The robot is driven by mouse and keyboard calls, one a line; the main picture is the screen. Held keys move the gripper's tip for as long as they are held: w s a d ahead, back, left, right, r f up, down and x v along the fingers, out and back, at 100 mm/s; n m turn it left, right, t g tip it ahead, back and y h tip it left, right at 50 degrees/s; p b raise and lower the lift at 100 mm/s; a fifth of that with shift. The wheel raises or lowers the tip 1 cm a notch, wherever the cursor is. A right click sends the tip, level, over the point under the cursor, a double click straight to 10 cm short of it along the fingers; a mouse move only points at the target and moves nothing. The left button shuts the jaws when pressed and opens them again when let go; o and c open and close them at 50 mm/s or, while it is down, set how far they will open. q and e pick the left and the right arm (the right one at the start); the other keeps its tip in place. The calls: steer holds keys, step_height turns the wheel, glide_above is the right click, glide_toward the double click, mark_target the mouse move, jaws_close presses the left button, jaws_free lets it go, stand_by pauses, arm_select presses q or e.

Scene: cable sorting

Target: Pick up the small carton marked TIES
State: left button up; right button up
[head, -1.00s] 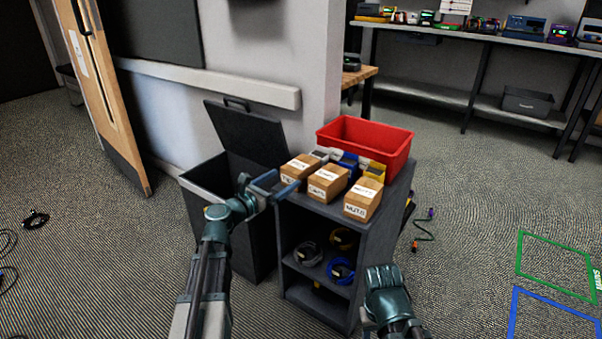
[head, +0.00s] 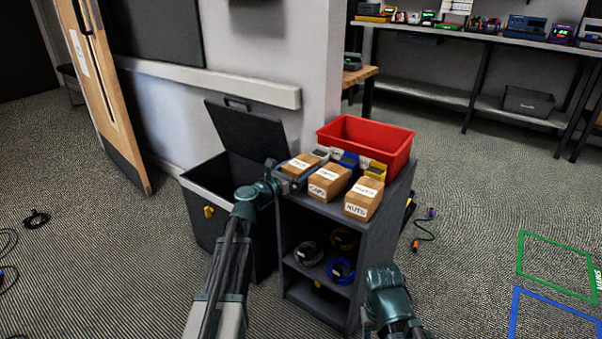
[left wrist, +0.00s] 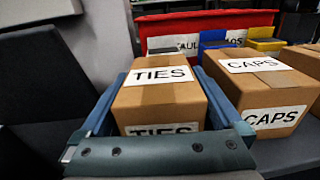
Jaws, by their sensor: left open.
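The small brown TIES carton (head: 302,163) sits on top of the dark shelf unit, leftmost of three cartons. In the left wrist view the carton (left wrist: 158,97) shows TIES on its top and front labels. My left gripper (head: 290,177) is open at the carton. In the left wrist view its blue fingers (left wrist: 162,80) lie one on each side of the carton; the right finger is between it and the CAPS carton (left wrist: 262,88). I cannot tell whether they touch it. My right gripper (head: 385,280) is low in front of the unit; its fingers do not show clearly.
The NUTS carton (head: 363,198) stands right of CAPS. Small blue (left wrist: 213,41) and yellow (left wrist: 266,40) bins and a red crate (head: 367,143) stand behind. A dark bin (head: 212,210) with a raised lid is left of the unit. Coiled cables (head: 341,270) lie on its shelves.

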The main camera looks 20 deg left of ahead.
mark_target(301, 163)
arm_select(q)
steer(key=c, duration=1.2)
steer(key=shift+r, duration=0.15)
step_height(301, 163, up, 10)
steer(key=p, duration=1)
